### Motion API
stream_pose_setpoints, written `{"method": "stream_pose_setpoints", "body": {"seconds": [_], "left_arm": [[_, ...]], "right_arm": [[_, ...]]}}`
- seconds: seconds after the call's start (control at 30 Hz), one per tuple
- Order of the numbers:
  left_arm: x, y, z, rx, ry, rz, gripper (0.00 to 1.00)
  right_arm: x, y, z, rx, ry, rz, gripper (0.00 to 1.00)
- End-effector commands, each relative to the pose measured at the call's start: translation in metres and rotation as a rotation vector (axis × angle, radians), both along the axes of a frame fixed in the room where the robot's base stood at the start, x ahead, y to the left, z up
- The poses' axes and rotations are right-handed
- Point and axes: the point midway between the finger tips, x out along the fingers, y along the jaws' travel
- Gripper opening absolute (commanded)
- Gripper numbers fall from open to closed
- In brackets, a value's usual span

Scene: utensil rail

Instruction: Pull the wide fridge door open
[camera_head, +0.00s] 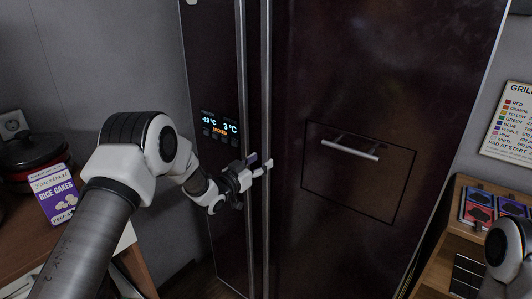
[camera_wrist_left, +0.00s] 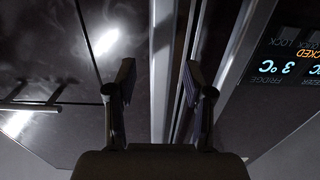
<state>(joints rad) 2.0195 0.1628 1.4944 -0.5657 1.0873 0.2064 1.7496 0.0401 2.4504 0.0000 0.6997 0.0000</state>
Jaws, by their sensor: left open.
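The fridge is tall, dark and glossy. Its wide door (camera_head: 340,75) is on the right and looks shut; it also shows at the left of the left wrist view (camera_wrist_left: 45,75). A long vertical metal handle (camera_head: 267,90) runs along its left edge, beside the narrow door's handle (camera_head: 241,60). My left gripper (camera_head: 262,166) is open and empty in front of the handles. In the left wrist view its fingers (camera_wrist_left: 157,82) point at the fridge, with the wide door's handle (camera_wrist_left: 161,45) appearing between them. Contact cannot be told. My right gripper is out of view.
The narrow door (camera_head: 208,65) carries a lit display (camera_head: 220,125) with temperatures and orange text. A panel with a short bar (camera_head: 350,148) is set in the wide door. A counter with a rice cakes box (camera_head: 55,194) and pot (camera_head: 30,145) stands left; a wooden unit (camera_head: 465,195) stands right.

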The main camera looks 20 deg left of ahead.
Motion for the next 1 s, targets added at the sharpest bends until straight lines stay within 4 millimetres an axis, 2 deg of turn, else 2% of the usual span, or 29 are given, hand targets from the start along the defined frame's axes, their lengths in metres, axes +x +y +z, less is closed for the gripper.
{"method": "stream_pose_setpoints", "body": {"seconds": [0.1, 0.2, 0.47, 0.6, 0.63, 1.0], "left_arm": [[0.019, -0.008, 0.002, 0.001, 0.000, -0.001, 0.52], [0.028, -0.010, 0.001, 0.000, 0.000, 0.000, 0.52], [0.030, -0.011, -0.001, -0.002, 0.002, 0.001, 0.52], [0.030, -0.011, -0.001, -0.002, 0.002, 0.001, 0.03], [0.030, -0.011, -0.001, -0.001, 0.003, 0.001, 0.00], [0.025, -0.010, -0.001, 0.000, 0.002, 0.010, 0.00]], "right_arm": [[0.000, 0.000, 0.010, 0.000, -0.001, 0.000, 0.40], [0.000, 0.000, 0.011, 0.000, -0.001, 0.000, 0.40], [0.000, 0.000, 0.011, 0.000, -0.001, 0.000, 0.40], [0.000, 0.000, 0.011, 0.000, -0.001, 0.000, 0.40], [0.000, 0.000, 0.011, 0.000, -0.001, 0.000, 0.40], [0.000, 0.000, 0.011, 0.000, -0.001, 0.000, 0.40]]}}
